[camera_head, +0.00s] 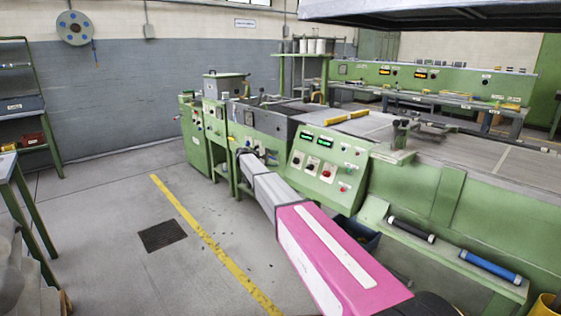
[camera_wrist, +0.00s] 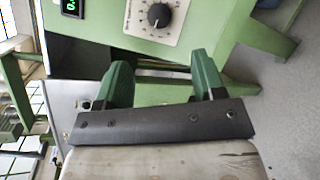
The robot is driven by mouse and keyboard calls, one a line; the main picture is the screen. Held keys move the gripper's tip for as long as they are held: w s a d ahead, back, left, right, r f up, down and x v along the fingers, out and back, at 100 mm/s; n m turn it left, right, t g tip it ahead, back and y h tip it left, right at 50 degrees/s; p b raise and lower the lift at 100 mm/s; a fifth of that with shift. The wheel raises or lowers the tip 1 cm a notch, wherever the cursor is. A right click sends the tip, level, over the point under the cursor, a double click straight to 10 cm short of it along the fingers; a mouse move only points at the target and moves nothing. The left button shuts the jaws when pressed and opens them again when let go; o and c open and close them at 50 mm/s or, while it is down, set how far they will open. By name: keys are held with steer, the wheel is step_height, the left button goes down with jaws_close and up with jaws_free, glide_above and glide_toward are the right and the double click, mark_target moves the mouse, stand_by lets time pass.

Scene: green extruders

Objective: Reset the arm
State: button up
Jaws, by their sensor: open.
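My arm reaches out from the lower right of the head view, with a pink link and grey links ahead of it. Its far end is close to the green extruder machine (camera_head: 215,125), and my gripper is too small there to make out. In the wrist view my gripper (camera_wrist: 160,68) shows two green fingers set wide apart on a dark bar. It is open, with nothing held between the fingers. Beyond the fingers are a green machine frame and a control panel with a black dial (camera_wrist: 159,15).
A green control console (camera_head: 325,165) stands close to the right of my arm. A black roller (camera_head: 411,229) and a blue roller (camera_head: 490,266) lie on a low green ledge. The floor left of the yellow line (camera_head: 205,238) is mostly clear, with a dark grate (camera_head: 162,235).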

steer(key=shift+a, duration=0.15)
steer(key=shift+s, duration=0.1)
steer(key=s+d+f+m+g+y, duration=0.15)
steer(key=s+d+f, duration=0.25)
steer(key=s, duration=0.5)
steer(key=s+d+f+m+y, duration=0.1)
steer(key=s+d+f+y, duration=0.2)
steer(key=s+f, duration=0.35)
steer(key=s+d+f+m+g+y, duration=0.1)
steer(key=s+d+f+y, duration=0.2)
steer(key=s, duration=0.8)
steer(key=s+f+m+y, duration=0.2)
steer(key=s+y, duration=0.1)
steer(key=s, duration=1.1)
steer(key=s+d+f+m+g+y, duration=0.1)
steer(key=s+f+m+y, duration=0.1)
steer(key=s, duration=1.2)
steer(key=shift+s+m+y, duration=0.3)
steer(key=shift+m+y, duration=0.55)
steer(key=shift+y, duration=0.3)
